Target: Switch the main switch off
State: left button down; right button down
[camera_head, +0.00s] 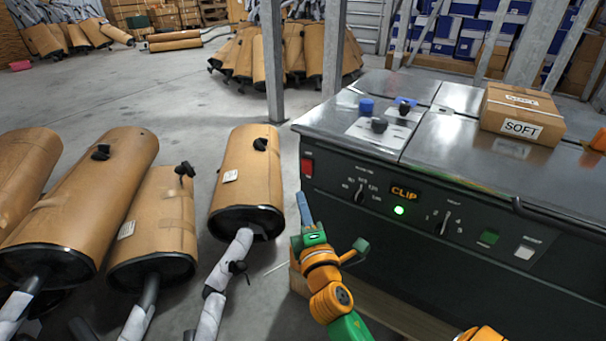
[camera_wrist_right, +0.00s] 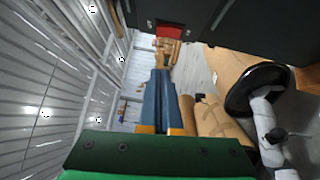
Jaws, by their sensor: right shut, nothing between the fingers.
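The main switch (camera_head: 307,167) is a red rocker at the left end of the dark front panel of the machine. A red patch (camera_wrist_right: 170,31) at the top of the right wrist view looks like the same switch. My right gripper (camera_head: 301,196) has blue fingers, shut and empty, pointing up just below the switch. The fingers (camera_wrist_right: 160,72) also show in the wrist view, with a gap between their tips and the red patch. Whether they touch the panel is hard to tell. A green lamp (camera_head: 399,211) and the orange CLIP display (camera_head: 404,194) are lit. My left gripper is out of view.
The panel also carries dials (camera_head: 360,193) and a green button (camera_head: 488,238). A box marked SOFT (camera_head: 520,113) lies on the metal top. Wrapped mufflers (camera_head: 250,165) stand close on the left. Grey floor (camera_head: 190,95) is open behind them.

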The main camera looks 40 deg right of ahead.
aim_at(302, 162)
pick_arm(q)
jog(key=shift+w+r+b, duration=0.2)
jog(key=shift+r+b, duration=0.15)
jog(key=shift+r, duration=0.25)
pick_arm(e)
jog(key=shift+w+d+r, duration=0.15)
jog(key=shift+w+d, duration=0.85)
jog(key=shift+w, duration=0.2)
jog(key=shift+w+d+r, duration=0.2)
jog(key=shift+w+d, duration=0.85)
jog(key=shift+w, duration=0.15)
jog(key=shift+w+d+r, duration=0.15)
jog(key=shift+w+d, duration=0.85)
jog(key=shift+w, duration=0.2)
jog(key=shift+r, duration=0.1)
